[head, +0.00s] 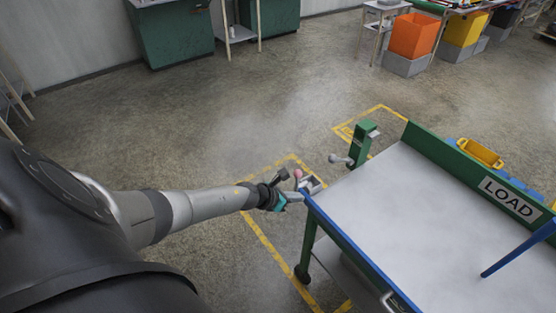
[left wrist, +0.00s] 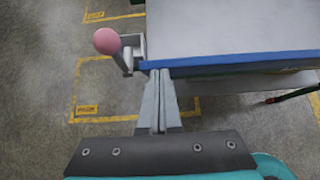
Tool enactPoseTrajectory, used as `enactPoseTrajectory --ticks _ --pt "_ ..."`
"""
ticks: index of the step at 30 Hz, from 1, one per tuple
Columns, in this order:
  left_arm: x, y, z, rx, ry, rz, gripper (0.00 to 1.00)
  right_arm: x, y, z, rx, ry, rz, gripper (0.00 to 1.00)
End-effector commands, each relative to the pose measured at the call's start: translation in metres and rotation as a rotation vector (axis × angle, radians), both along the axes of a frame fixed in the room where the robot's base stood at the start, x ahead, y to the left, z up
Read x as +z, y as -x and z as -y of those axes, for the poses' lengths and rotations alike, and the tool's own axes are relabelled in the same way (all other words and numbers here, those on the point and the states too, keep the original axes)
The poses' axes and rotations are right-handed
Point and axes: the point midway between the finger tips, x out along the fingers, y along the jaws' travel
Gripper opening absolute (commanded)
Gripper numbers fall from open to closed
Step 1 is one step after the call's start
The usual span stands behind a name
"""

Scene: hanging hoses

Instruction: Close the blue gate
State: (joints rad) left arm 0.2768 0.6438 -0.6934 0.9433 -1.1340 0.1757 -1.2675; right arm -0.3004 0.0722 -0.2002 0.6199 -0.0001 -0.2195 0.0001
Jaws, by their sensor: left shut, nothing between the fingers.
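A blue bar (head: 345,240), which looks like the blue gate, runs along the near left edge of the grey-topped cart (head: 395,195). It also shows in the left wrist view (left wrist: 235,59) as a straight strip along the cart's edge. My left gripper (head: 300,197) is shut and empty at the far left end of this bar. In the left wrist view its fingertips (left wrist: 157,74) are at the bar's end, touching or nearly touching. A pink ball knob (left wrist: 106,41) on a grey bracket stands beside that end. My right gripper is not in view.
A green post (head: 361,143) with a grey ball lever (head: 337,159) stands at the cart's far corner. A green side wall with a LOAD sign (head: 511,198) bounds the far side. Another blue bar (head: 517,250) slants over the tray at right. Open floor lies left.

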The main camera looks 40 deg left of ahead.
Motion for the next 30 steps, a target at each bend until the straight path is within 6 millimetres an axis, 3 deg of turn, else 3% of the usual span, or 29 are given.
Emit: enactPoseTrajectory --ticks 16,30 --pt "0.014 -0.036 0.01 0.0 -0.003 -0.004 0.0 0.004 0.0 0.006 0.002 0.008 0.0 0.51" --pt "0.017 -0.047 0.013 0.0 -0.002 -0.003 0.0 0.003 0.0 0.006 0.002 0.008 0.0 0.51"
